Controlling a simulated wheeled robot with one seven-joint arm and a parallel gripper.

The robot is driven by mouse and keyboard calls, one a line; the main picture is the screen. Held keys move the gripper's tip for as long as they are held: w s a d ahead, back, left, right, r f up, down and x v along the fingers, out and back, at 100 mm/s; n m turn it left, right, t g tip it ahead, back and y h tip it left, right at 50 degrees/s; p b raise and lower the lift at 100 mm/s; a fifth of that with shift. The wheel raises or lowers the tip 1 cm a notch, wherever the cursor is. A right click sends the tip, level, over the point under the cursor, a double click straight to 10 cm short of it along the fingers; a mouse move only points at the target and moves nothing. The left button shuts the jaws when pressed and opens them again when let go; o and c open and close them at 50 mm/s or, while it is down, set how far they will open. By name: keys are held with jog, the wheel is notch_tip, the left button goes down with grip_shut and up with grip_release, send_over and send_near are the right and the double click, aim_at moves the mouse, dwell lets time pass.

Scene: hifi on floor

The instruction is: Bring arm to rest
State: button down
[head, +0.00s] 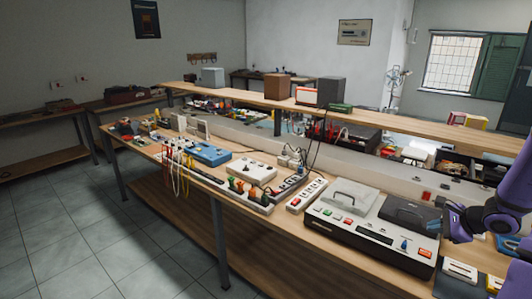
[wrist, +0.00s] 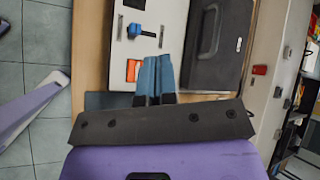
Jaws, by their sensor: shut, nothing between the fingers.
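My gripper (wrist: 154,80) is shut and empty. In the wrist view its two blue fingertips lie together over the end of a white device (wrist: 119,55) with a blue lever and an orange-red switch (wrist: 133,70). In the head view the purple arm enters from the right edge, and my gripper (head: 444,222) is beside the dark lid (head: 408,213) of that device at the right of the workbench. The fingertips are hard to make out there. I cannot tell whether they touch the device.
The workbench (head: 150,151) holds power strips, a blue box (head: 208,154) and hanging cables (head: 178,170). A raised shelf (head: 370,115) runs behind with boxes on it. Tiled floor (head: 80,235) is open at left. Small modules (head: 460,270) lie below the arm.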

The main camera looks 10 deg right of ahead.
jog(key=a+r+n+g+y, duration=0.2)
jog(key=a+r+n+g, duration=0.2)
jog(key=a+r+n, duration=1.2)
jog(key=s+a+r+n+h, duration=0.5)
jog(key=s+a+r, duration=0.9)
jog(key=s, duration=0.3)
jog(key=shift+s+a+r+n+t, duration=0.3)
jog(key=shift+s+r+n, duration=0.1)
jog(key=shift+r+n, duration=0.25)
jog(key=shift+f, duration=0.1)
